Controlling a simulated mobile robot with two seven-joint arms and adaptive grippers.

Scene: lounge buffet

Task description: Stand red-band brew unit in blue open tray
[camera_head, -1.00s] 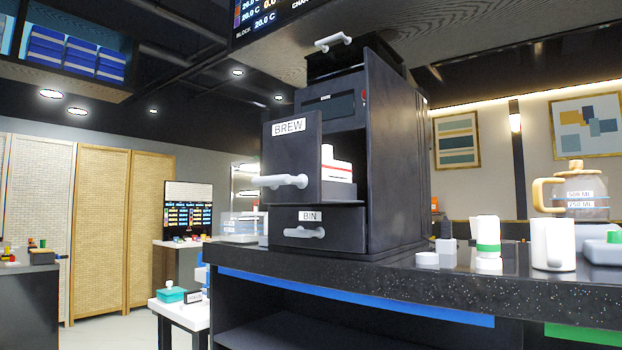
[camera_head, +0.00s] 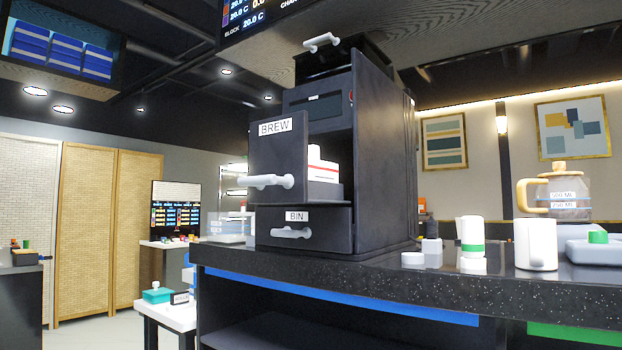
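The red-band brew unit (camera_head: 323,172) is a white block with a red stripe. It sits inside the dark coffee machine (camera_head: 383,160), behind the BREW door (camera_head: 284,155), which stands open with its white handle toward me. The door hides the unit's left part. A blue strip (camera_head: 340,297) runs along the counter's front edge; I cannot make out a blue open tray for certain. Neither of my grippers is in view.
The BIN drawer (camera_head: 305,229) below is shut. On the black counter (camera_head: 480,285) to the right stand a green-band white unit (camera_head: 471,240), a white mug (camera_head: 536,244) and a glass pot (camera_head: 568,195). A low white table (camera_head: 176,316) with a teal box (camera_head: 158,294) is at left.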

